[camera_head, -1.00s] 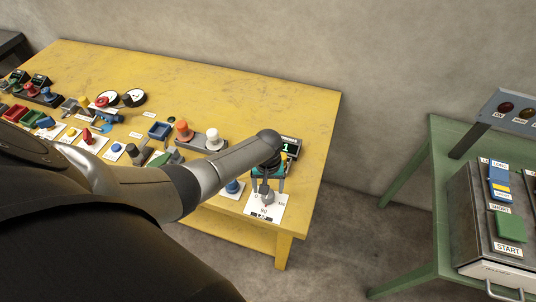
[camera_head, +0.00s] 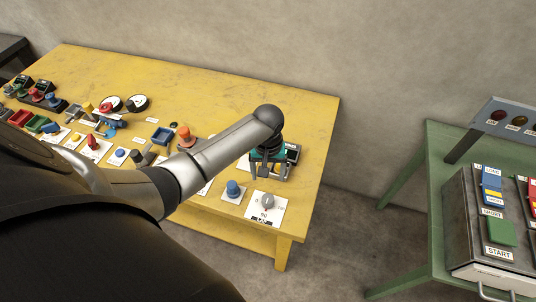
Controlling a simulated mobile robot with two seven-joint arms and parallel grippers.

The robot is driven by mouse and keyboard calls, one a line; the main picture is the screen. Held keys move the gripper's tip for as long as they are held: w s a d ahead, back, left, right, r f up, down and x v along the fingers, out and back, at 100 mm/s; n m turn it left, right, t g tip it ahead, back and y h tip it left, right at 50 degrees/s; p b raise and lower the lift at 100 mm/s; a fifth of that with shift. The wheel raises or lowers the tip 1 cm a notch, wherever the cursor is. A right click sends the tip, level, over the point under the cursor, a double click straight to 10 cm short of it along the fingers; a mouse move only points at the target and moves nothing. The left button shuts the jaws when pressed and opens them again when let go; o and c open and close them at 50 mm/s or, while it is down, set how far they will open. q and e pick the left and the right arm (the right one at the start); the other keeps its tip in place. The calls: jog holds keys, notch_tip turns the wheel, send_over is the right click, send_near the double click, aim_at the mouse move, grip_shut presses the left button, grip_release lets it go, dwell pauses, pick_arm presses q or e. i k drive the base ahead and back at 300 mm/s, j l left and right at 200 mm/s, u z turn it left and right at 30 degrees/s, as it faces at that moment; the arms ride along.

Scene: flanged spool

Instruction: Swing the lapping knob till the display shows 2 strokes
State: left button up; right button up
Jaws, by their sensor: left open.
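A grey knob (camera_head: 267,202) sits on a white dial plate (camera_head: 280,212) at the right front corner of the yellow table; its printed labels are too small to read surely. A dark display box (camera_head: 293,152) stands behind it near the table's right edge, partly covered by my gripper, and its digit cannot be read now. My left gripper (camera_head: 268,174) is open, with its fingers pointing down, above and behind the grey knob and apart from it. It overlaps a teal item in front of the display. My right gripper is not in view.
A blue knob (camera_head: 233,188) stands on a white plate just left of the dial. An orange knob (camera_head: 185,134) and several other controls fill the yellow table (camera_head: 220,90) leftward. A green table (camera_head: 430,190) with a switch box is at right, across a floor gap.

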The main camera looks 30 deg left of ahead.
aim_at(267, 199)
jog(key=u, duration=0.85)
jog(key=z, duration=0.35)
